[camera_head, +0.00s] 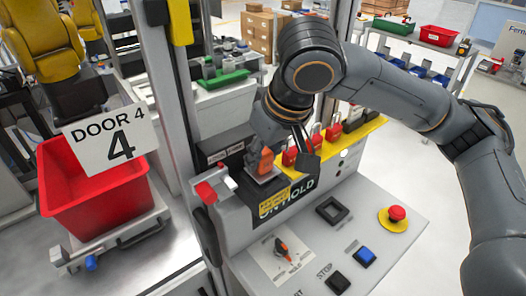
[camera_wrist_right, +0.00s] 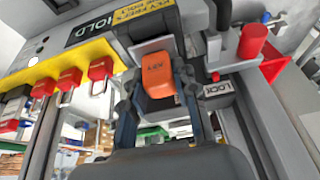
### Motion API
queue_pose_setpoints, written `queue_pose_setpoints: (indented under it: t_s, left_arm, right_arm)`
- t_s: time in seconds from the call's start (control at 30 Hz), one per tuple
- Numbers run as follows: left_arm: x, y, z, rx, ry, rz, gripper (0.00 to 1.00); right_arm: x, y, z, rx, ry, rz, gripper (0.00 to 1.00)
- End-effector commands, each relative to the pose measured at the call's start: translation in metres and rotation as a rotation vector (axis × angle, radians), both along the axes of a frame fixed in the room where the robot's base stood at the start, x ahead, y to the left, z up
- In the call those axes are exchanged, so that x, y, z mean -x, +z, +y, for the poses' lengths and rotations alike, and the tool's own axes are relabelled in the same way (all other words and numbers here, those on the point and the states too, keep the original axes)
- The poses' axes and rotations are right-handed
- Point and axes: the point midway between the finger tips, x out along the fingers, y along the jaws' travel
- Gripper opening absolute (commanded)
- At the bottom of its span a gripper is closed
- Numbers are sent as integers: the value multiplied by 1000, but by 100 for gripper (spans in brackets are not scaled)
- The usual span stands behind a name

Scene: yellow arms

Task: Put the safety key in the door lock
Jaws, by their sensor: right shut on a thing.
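The orange safety key (camera_wrist_right: 161,80) sits between the two fingers of my right gripper (camera_wrist_right: 160,92) in the wrist view, and the gripper is shut on it. In the head view the key (camera_head: 265,163) shows under my right gripper (camera_head: 270,152), over a grey plate at the console's upper left. Whether the key touches or enters a slot there is hidden. A block marked LOCK (camera_wrist_right: 217,90) stands right of the key in the wrist view, by a red-and-silver handle (camera_wrist_right: 250,45). That handle (camera_head: 212,190) is left of the key in the head view. My left gripper is not in view.
Several red padlocks (camera_head: 333,130) hang along a yellow strip right of the key. The console has a rotary switch (camera_head: 281,248), a blue button (camera_head: 365,256) and a red emergency button (camera_head: 396,214). A red bin (camera_head: 90,195) stands left beyond the door post.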

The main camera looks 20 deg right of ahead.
Motion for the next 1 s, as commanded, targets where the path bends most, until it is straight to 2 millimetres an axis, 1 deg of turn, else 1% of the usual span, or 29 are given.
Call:
queue_pose_setpoints:
  t_s: [0.07, 0.1, 0.17, 0.2, 0.23, 0.5, 0.63, 0.77, 1.0]
  left_arm:
    - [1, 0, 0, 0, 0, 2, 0]
    - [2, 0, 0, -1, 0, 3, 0]
    - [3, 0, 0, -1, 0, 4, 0]
    - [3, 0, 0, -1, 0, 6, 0]
    - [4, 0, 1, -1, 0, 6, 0]
    - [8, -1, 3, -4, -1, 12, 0]
    - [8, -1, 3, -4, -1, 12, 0]
    - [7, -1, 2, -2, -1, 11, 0]
    - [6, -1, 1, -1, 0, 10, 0]
  right_arm:
    - [0, 0, 0, 0, 0, 0, 0]
    - [0, 0, 0, 0, 0, 0, 33]
    - [0, 0, 0, 0, 0, 0, 46]
    - [0, 0, 0, 0, 0, 0, 54]
    - [0, 0, 0, 0, 0, 0, 56]
    - [0, 0, 0, 0, 0, 0, 56]
    - [3, 8, -1, 0, 0, -1, 56]
    - [10, 28, -3, -1, 1, -4, 56]
    - [28, 76, -10, -1, 0, -4, 56]
